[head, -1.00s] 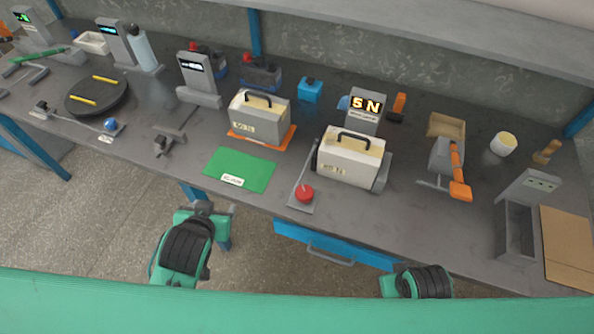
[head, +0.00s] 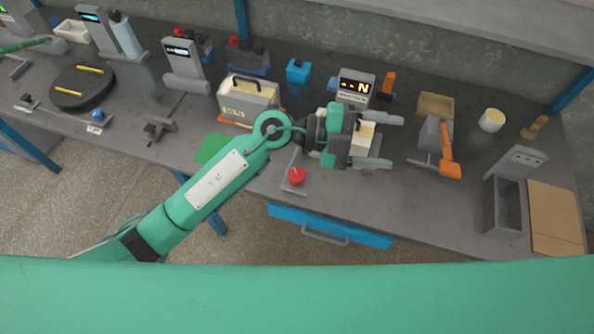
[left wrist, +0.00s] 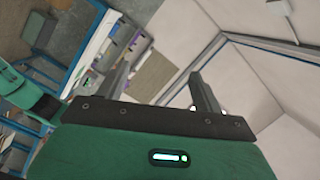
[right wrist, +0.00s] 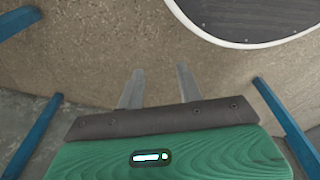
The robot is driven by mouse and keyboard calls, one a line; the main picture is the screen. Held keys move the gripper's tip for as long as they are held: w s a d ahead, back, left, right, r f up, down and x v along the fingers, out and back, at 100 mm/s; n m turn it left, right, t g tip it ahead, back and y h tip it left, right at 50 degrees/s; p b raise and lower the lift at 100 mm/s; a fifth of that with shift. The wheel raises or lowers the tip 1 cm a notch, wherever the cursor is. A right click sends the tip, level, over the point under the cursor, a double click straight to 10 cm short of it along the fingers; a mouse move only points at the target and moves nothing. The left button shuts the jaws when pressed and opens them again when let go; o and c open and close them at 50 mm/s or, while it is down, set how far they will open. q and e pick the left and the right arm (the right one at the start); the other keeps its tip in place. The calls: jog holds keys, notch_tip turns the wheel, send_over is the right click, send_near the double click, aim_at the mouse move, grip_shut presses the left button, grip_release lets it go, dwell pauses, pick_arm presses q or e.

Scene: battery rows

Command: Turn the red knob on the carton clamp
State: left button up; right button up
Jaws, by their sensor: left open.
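The red knob (head: 297,175) sits on a small grey plate (head: 290,188) near the bench's front edge, and its rod is partly hidden by my left arm. Behind it, a cream carton (head: 366,131) is mostly covered by my left gripper (head: 385,142). That gripper is open and empty, above the carton, up and to the right of the knob in the head view, with fingers pointing right. Its fingers also show apart in the left wrist view (left wrist: 160,72). My right gripper is outside the head view; in the right wrist view (right wrist: 158,70) its fingers are apart with nothing between them.
A display post (head: 355,88) stands behind the gripper. An orange-handled clamp (head: 446,150) is to the right. The bench front right of the knob is clear.

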pick_arm(q)
notch_tip(320, 180, down, 8)
jog(key=w+a+m+y, duration=0.1)
jog(key=y, duration=0.5)
jog(key=n+t+y, duration=0.2)
jog(key=y, duration=0.9)
send_over(297, 175)
notch_tip(297, 175, down, 7)
notch_tip(297, 175, down, 13)
jog(key=p, duration=0.3)
jog(key=shift+p, duration=0.4)
pick_arm(e)
jog(key=s+d+f, duration=0.2)
jog(key=s+f, duration=0.3)
jog(key=s, duration=0.7)
jog(key=shift+s+d+f+g, duration=0.15)
jog(key=shift+s+d+g, duration=0.05)
jog(key=shift+s+g, duration=0.2)
pick_arm(q)
jog(key=shift+c, duration=0.2)
jog(key=c, duration=0.9)
